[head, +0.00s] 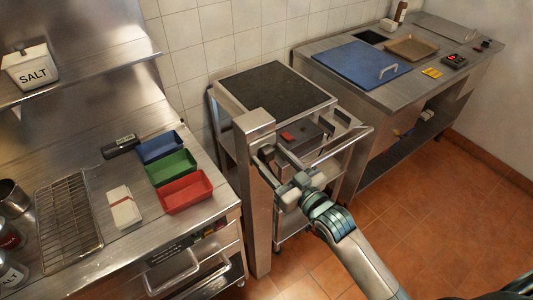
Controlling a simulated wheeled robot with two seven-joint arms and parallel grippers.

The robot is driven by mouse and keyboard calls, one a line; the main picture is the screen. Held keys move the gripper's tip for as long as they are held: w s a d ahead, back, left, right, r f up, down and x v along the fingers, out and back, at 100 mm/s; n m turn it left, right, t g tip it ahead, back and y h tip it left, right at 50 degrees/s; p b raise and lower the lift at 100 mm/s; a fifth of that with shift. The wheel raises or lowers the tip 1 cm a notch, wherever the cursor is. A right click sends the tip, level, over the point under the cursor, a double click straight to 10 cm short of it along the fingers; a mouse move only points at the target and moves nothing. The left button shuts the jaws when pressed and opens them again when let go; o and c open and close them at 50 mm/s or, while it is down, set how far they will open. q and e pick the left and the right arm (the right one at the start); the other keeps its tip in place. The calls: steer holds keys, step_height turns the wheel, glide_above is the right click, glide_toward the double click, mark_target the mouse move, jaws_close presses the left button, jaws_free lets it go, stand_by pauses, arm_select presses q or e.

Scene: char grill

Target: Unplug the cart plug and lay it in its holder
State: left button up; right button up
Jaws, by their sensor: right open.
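A steel cart (326,109) with a dark top stands in the middle of the head view, behind a steel post (257,215). My right gripper (262,160) is open at the upper right side of the post, its fingers pointing up and left. A small dark piece (267,149) shows at the fingertips against the post; it may be the cart plug, but I cannot tell it from a finger. I cannot tell whether the gripper touches it. I cannot make out the plug's holder. My left gripper is not in view.
A grey box with a red switch (287,136) sits on the cart, close behind my gripper. A cart handle rail (342,147) runs just right of it. The left counter (105,180) holds blue, green and red trays. Orange floor is open at the right.

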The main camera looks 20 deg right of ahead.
stand_by(0.3)
jaws_close()
stand_by(0.3)
steer(key=shift+s+p, duration=0.2)
steer(key=shift+p, duration=0.15)
steer(key=shift+v, duration=0.75)
steer(key=shift+s+d+p, duration=0.1)
steer(key=shift+s+p, duration=0.05)
steer(key=shift+p, duration=0.15)
steer(key=shift+p+v, duration=0.6)
steer(key=shift+v, duration=1.3)
